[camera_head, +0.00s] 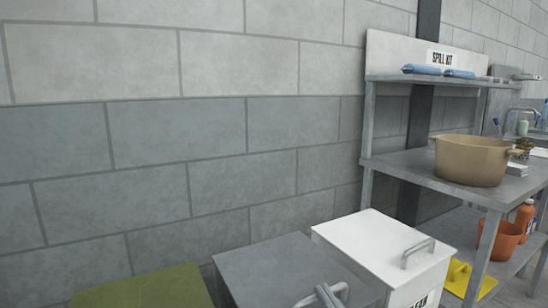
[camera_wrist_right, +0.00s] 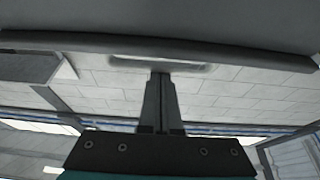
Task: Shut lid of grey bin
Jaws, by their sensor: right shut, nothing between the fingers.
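The grey bin's lid (camera_head: 275,262) is at the bottom middle of the head view. It looks flat, lying down over the bin, but its front part and the bin body are cut off by the frame. A light bar handle (camera_head: 338,290) is on its front part. My right gripper (camera_wrist_right: 160,78) shows in the wrist view with its fingers together and nothing between them. Its tips are at or close to a grey panel edge with a pale bar; I cannot tell whether they touch. In the head view only a small grey piece by the handle may be this gripper. My left gripper is not in view.
A white bin (camera_head: 375,243) with a shut lid and handle stands right of the grey one. A green lid (camera_head: 145,288) is on the left. A metal shelf (camera_head: 430,180) with a tan pot (camera_head: 470,160) is at right. A block wall (camera_head: 200,130) is behind.

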